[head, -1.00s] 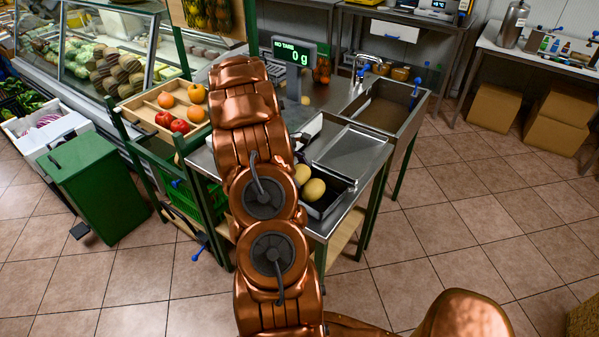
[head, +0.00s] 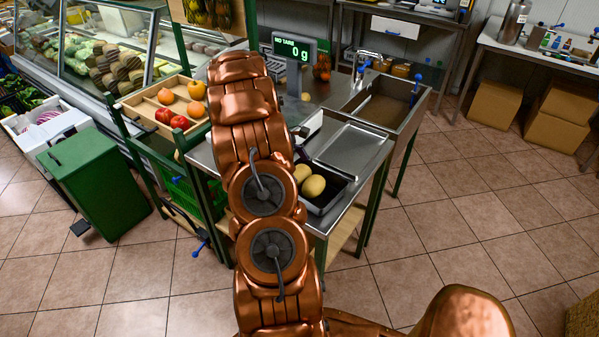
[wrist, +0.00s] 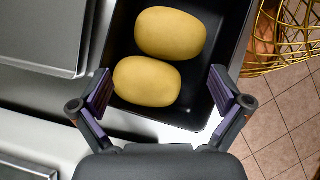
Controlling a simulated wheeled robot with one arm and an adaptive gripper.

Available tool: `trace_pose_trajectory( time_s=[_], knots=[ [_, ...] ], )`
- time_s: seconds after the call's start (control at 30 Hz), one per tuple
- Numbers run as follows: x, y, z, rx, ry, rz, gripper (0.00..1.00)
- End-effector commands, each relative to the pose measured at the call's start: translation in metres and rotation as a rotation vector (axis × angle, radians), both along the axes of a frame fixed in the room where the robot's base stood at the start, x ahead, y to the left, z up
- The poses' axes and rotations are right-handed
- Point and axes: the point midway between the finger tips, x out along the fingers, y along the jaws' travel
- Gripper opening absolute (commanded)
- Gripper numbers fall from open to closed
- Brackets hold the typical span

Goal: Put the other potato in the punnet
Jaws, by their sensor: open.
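Two yellow potatoes lie side by side in a black tray. In the wrist view the nearer potato (wrist: 147,82) is at the tray's near left and the farther potato (wrist: 170,34) is just beyond it. The tray (wrist: 196,108) sits on the metal counter; it also shows in the head view (head: 328,203), partly behind my arm. My gripper (wrist: 160,92) is open and empty, its fingers on either side of the nearer potato's end. I cannot make out a punnet for certain.
A grey metal tray (head: 352,150) lies beside the black tray, with a sink (head: 385,105) behind it. A scale display (head: 295,48) reads 0 g. A wooden crate (head: 140,108) of fruit stands left. A gold wire basket (wrist: 285,45) shows in the wrist view.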

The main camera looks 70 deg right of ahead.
Motion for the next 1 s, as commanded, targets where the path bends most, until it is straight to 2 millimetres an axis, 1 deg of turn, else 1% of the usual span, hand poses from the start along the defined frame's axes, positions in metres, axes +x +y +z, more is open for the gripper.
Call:
trace_pose_trajectory(
  time_s=[0.07,0.2,0.4,0.6,0.8,1.0],
  knots=[
    [0.007,0.000,0.007,-0.002,-0.001,0.001,1.00],
    [0.021,0.000,0.027,-0.005,-0.004,0.002,1.00],
    [0.037,0.001,0.054,-0.004,-0.004,0.000,1.00],
    [0.051,0.002,0.075,-0.002,-0.003,0.002,1.00],
    [0.058,0.003,0.088,0.001,0.001,0.000,1.00],
    [0.061,0.003,0.093,0.001,0.000,0.001,1.00]
  ],
)
